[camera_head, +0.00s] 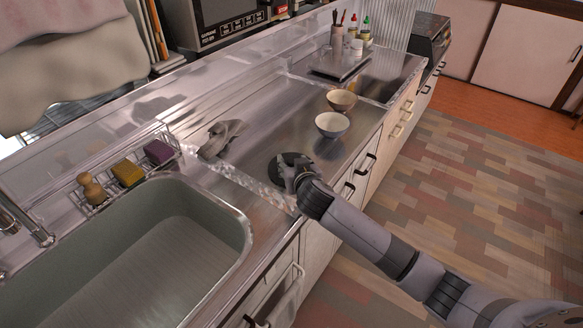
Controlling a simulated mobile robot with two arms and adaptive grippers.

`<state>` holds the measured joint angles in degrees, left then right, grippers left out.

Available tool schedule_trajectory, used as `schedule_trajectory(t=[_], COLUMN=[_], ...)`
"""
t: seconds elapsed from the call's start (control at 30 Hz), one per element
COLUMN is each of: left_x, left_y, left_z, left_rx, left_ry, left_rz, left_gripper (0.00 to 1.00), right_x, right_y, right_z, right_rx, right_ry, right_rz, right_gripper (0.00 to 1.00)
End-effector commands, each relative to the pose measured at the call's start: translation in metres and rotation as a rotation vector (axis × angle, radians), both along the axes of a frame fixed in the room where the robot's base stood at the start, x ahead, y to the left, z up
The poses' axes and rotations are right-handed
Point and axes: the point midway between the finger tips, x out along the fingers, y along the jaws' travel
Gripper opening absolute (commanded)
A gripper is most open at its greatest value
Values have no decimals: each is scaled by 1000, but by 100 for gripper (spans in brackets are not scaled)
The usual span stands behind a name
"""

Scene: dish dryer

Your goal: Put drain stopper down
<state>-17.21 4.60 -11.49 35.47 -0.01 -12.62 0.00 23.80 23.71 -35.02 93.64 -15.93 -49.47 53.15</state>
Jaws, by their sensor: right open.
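The drain stopper (274,173) appears to be the dark round disc lying flat on the steel counter, just right of the sink. My right gripper (287,168) is at the disc, over its right part, and hides some of it. The gripper is open. Whether its fingers touch the disc cannot be told. My right arm reaches in from the lower right. My left gripper is not in view.
The sink (247,232) is at the left. Sponges and a wooden brush (93,189) stand in a wire rack behind it. A crumpled grey cloth (220,137) and two bowls, one white (332,125) and one brown (341,99), are on the counter.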

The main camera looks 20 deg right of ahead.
Motion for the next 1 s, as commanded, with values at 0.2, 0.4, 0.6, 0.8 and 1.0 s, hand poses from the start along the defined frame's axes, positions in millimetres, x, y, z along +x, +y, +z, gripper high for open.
schedule_trajectory(t=[0.2, 0.4, 0.6, 0.8, 1.0], left_x=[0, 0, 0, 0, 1], left_y=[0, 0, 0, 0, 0], left_z=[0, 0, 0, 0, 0], left_rx=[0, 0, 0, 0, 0], left_ry=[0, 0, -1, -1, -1], left_rz=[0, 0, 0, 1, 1], left_gripper=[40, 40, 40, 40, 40], right_x=[1, 1, 1, 1, 1], right_y=[0, 0, 0, 0, 0], right_z=[-1, -1, -1, -1, -1], right_rx=[0, 1, 1, 1, 0], right_ry=[0, 1, 1, 1, 1], right_rz=[1, 1, 1, 1, 1], right_gripper=[44, 33, 20, 6, 0])
